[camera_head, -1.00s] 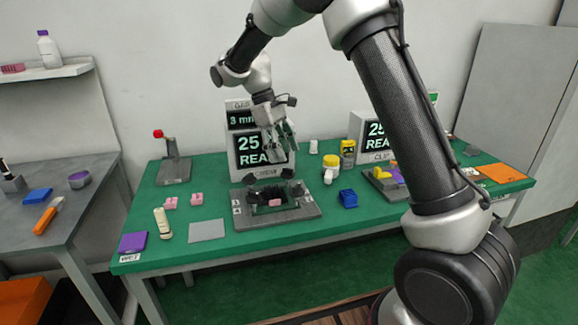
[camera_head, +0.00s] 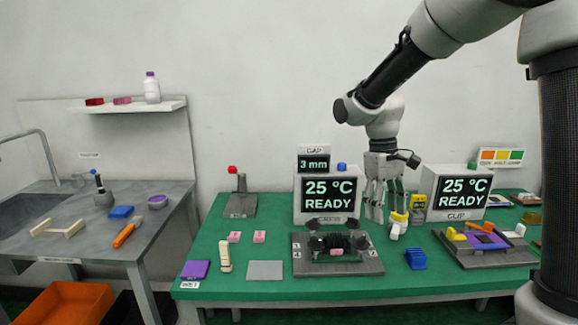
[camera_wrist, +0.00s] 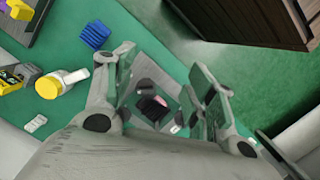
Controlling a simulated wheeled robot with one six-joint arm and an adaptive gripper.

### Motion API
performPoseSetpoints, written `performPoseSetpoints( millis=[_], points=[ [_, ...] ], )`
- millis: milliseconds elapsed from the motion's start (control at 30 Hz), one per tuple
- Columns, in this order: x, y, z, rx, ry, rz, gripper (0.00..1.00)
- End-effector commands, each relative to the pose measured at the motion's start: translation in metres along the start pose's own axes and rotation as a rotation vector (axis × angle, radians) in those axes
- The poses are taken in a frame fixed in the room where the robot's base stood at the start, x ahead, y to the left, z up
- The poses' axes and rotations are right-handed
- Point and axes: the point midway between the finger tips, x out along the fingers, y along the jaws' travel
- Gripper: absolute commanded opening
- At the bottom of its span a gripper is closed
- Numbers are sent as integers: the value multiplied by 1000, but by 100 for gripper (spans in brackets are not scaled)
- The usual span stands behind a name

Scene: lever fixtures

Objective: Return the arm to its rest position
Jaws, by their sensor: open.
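My gripper (camera_head: 375,203) hangs at the end of my arm above the back of the green table, between the two display units, with its fingers pointing down. It is open and empty, and its fingers also show in the wrist view (camera_wrist: 165,100). My arm reaches in from the upper right in the head view. The gripper stands apart from the grey fixture (camera_head: 368,268), which has dark round knobs and a pink block (camera_head: 337,252). In the wrist view that fixture shows between the fingers, below them.
A yellow-capped white bottle (camera_head: 398,226) and a yellow box (camera_head: 418,207) stand near the gripper. Display units (camera_head: 326,215) (camera_head: 456,206) flank it. A blue block (camera_head: 416,259), a red-knob lever (camera_head: 240,203) and a purple pad (camera_head: 195,270) are on the table. The wall above is clear.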

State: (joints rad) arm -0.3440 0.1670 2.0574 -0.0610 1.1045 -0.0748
Motion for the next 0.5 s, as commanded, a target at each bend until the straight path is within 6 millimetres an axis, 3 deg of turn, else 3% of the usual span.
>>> performPoseSetpoints(
  millis=[100,300,500],
  points=[
    [-14,10,58,106,101,-20,55],
    [-20,18,150,271,273,-39,55],
    [-20,20,216,385,426,-26,55]
  ],
)
